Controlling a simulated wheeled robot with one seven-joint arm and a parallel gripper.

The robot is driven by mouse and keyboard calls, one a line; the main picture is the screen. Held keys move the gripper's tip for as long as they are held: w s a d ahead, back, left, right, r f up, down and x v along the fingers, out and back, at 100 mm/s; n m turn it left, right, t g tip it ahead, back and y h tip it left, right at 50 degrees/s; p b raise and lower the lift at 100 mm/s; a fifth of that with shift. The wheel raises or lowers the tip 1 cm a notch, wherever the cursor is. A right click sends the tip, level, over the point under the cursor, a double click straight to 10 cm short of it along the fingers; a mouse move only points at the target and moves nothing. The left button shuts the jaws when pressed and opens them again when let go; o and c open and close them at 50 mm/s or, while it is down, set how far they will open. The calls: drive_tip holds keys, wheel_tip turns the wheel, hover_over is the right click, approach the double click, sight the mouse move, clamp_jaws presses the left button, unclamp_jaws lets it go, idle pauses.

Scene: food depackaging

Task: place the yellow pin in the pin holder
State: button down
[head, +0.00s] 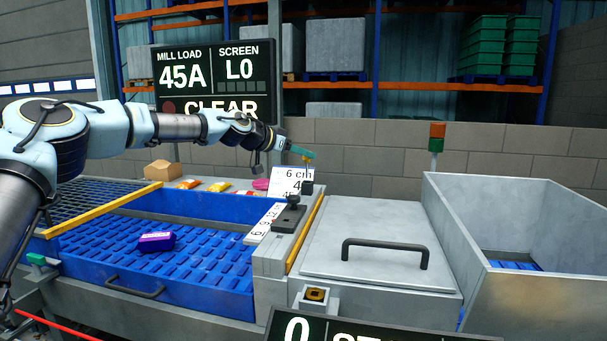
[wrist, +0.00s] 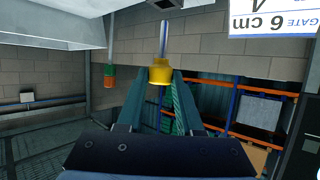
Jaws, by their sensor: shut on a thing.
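My gripper (head: 304,153) is shut on the yellow pin (head: 306,159), high above the machine's gate area. In the wrist view, the pin's yellow head (wrist: 160,72) sits between the teal fingertips, and its bare metal shaft extends away from the head toward the top of the picture. A small grey box with a yellow-rimmed dark opening (head: 315,294) stands on the front of the machine, below and well apart from the gripper. It looks like the pin holder, but I cannot be sure. A small black block (head: 307,187) stands below the pin, apart from it.
A gate-scale sign (head: 291,181) and a black lever (head: 289,218) are near below the gripper. A handled grey lid (head: 375,235) and an open grey bin (head: 560,225) lie to the right. A purple package (head: 156,241) sits in the blue tray (head: 205,300).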

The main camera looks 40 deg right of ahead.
sight(303, 183)
wheel_tip(303, 183, down, 4)
drive_tip(key=shift+f+p, duration=0.25)
drive_tip(key=shift+p, duration=0.35)
drive_tip(key=shift+s+f, duration=0.1)
drive_tip(key=shift+f, duration=0.25)
drive_tip(key=shift+f, duration=0.2)
drive_tip(key=c, duration=0.6)
unclamp_jaws()
drive_tip(key=shift+o, duration=0.2)
drive_tip(key=shift+r, duration=0.1)
drive_tip(key=shift+r, duration=0.1)
